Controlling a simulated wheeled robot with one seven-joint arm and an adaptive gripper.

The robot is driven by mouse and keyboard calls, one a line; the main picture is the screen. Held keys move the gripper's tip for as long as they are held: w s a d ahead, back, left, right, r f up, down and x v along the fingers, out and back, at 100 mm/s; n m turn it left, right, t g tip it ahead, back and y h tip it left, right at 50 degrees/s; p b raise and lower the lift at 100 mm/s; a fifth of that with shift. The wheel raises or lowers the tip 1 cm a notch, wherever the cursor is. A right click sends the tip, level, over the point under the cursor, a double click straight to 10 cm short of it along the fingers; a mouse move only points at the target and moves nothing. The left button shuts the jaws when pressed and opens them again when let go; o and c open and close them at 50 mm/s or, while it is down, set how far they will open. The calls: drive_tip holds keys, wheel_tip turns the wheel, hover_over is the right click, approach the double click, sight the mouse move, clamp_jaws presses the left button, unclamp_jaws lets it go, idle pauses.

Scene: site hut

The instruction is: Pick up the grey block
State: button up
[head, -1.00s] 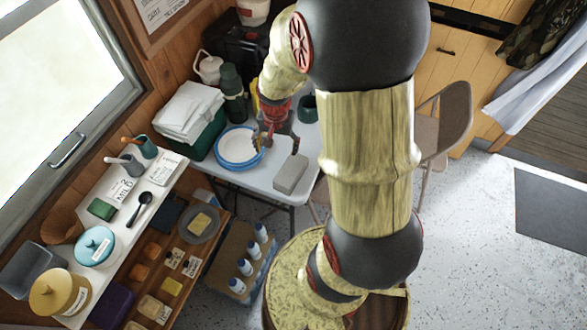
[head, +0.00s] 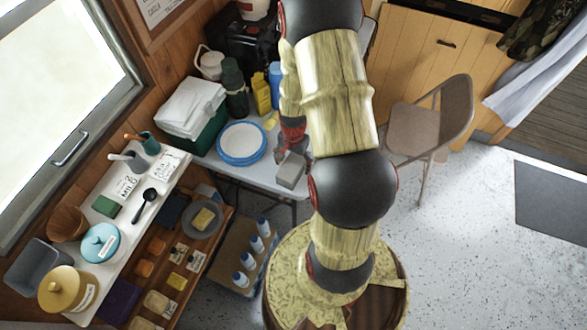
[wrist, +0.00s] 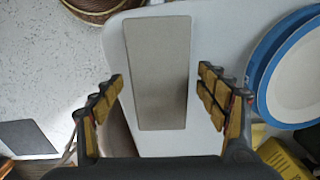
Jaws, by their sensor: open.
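The grey block (head: 291,170) lies near the front edge of the white table (head: 235,172) in the head view. In the wrist view the grey block (wrist: 157,70) is a long flat-topped box seen from above, its near end between my fingertips. My gripper (wrist: 163,90) is open, with one padded finger on each side of the block and a gap on both sides. In the head view my gripper (head: 283,142) is at the block's far end, partly hidden by my arm. I cannot tell its exact height over the block.
Blue-rimmed plates (head: 242,143) sit left of the block. A yellow bottle (head: 261,93), a green flask (head: 234,88) and a green box with white cloths (head: 190,108) stand farther back. A folding chair (head: 428,130) is at the right.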

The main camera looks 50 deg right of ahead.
drive_tip(key=shift+f, duration=0.95)
drive_tip(key=shift+r, duration=0.1)
drive_tip(key=shift+c, duration=0.4)
clamp_jaws()
